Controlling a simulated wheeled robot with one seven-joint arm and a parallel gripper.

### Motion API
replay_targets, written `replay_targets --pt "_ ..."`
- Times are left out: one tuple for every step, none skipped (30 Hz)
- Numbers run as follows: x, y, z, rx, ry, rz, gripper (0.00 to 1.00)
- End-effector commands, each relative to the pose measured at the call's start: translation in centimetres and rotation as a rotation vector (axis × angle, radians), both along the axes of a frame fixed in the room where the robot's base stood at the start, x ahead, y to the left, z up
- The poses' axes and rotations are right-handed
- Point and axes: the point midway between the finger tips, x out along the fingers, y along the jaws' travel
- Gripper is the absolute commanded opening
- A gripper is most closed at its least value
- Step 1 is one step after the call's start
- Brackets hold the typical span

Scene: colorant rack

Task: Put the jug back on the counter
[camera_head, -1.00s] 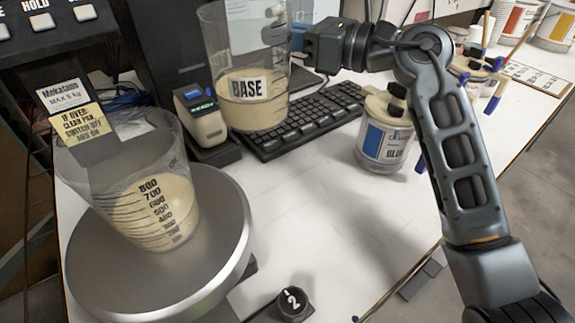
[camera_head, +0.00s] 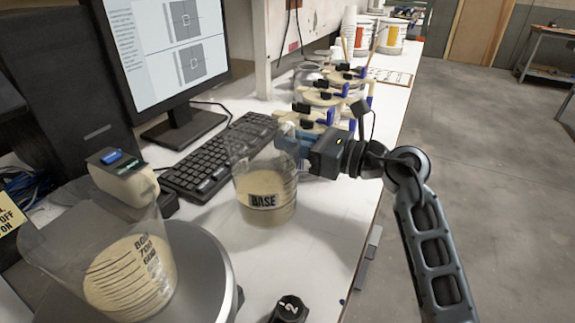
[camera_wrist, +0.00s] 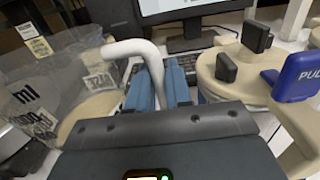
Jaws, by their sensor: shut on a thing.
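The jug (camera_head: 265,201) is clear plastic with a "BASE" label and pale cream contents. In the head view it is upright, low over or on the white counter (camera_head: 318,238), in front of the keyboard. I cannot tell whether its bottom touches the counter. My gripper (camera_head: 291,143) reaches in from the right and is shut on its handle. In the wrist view the pale handle (camera_wrist: 133,48) runs down between the blue fingers of my gripper (camera_wrist: 158,82). The jug's clear wall (camera_wrist: 50,65) fills the left of that view.
A clear graduated beaker (camera_head: 122,272) with cream liquid stands on the round scale (camera_head: 208,262) at front left. The keyboard (camera_head: 205,165) and a small labelled device (camera_head: 124,180) lie behind. Several colorant cans (camera_head: 318,118) line the counter beyond my gripper. A black knob marked 2 (camera_head: 290,308) is in front.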

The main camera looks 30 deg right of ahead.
Motion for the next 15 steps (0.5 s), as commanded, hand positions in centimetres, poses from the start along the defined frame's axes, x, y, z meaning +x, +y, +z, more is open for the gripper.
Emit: replay_targets --pt "0.0 0.0 -0.2 0.002 0.0 -0.001 0.0" --pt "0.0 0.0 -0.4 0.002 0.0 -0.001 0.0" --pt "0.0 0.0 -0.8 0.002 0.0 -0.001 0.0" --pt "0.0 0.0 -1.1 0.003 0.001 0.0 0.0" --pt "0.0 0.0 -1.5 0.004 0.002 0.0 0.0" --pt "0.0 0.0 -2.1 0.004 0.002 0.0 0.0" --pt "0.0 0.0 -2.5 0.003 0.002 0.0 0.0" --pt "0.0 0.0 -2.9 0.002 0.002 0.0 0.0" --pt "0.0 0.0 -3.3 0.003 0.001 0.0 0.0" --pt "0.0 0.0 -3.6 0.003 0.001 0.001 0.0" --pt "0.0 0.0 -3.8 0.003 0.001 0.001 0.0" --pt "0.0 0.0 -4.0 0.003 0.0 0.0 0.0" --pt "0.0 0.0 -4.1 0.003 0.0 0.0 0.0" --pt "0.0 0.0 -4.1 0.002 -0.001 0.0 0.0" --pt "0.0 0.0 -4.1 0.003 -0.002 0.0 0.0"
